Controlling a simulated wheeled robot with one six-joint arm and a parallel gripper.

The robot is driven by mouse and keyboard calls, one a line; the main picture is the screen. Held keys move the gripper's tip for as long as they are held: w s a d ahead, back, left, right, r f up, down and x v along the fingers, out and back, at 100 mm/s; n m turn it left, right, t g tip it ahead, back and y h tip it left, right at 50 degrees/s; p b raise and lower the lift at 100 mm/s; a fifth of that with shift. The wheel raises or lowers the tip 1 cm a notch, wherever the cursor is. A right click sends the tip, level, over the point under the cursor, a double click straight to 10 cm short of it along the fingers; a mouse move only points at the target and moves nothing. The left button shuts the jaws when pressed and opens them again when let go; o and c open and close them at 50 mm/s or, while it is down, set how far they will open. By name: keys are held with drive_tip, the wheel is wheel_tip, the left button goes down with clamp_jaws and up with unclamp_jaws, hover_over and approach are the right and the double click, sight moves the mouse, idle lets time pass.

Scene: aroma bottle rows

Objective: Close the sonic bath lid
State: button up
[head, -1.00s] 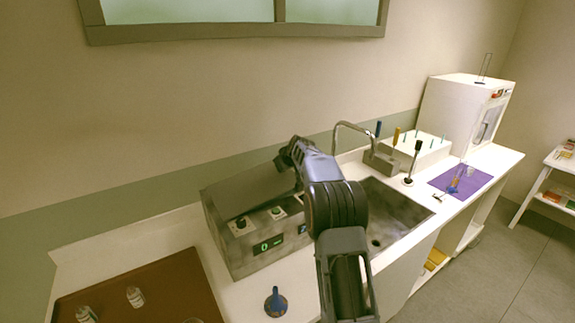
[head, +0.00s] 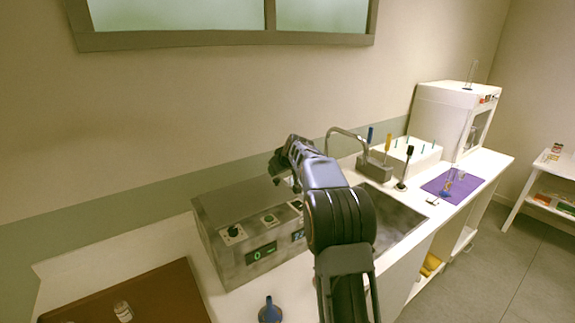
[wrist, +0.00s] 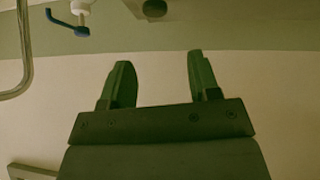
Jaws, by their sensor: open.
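The sonic bath (head: 222,262) is a grey metal box on the counter, with knobs and a lit green display on its front. Its lid (head: 238,198) looks flat, lying level with the top of the box; its right part is hidden behind my arm. My gripper (head: 277,168) is above the back right of the bath, apart from the lid as far as I can tell. In the wrist view my gripper (wrist: 158,78) is open, with nothing between its fingers and the wall behind them.
A sink with a tap (head: 345,135) is right of the bath. A brown tray (head: 165,295) with a small bottle (head: 123,311) is at the front left, and a blue funnel (head: 270,310) stands before the bath. A purple mat (head: 470,184) lies farther right.

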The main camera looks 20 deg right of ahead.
drive_tip(key=b+v, duration=0.1)
drive_tip(key=v, duration=0.8)
drive_tip(key=shift+b, duration=0.4)
drive_tip(key=shift+r, duration=0.1)
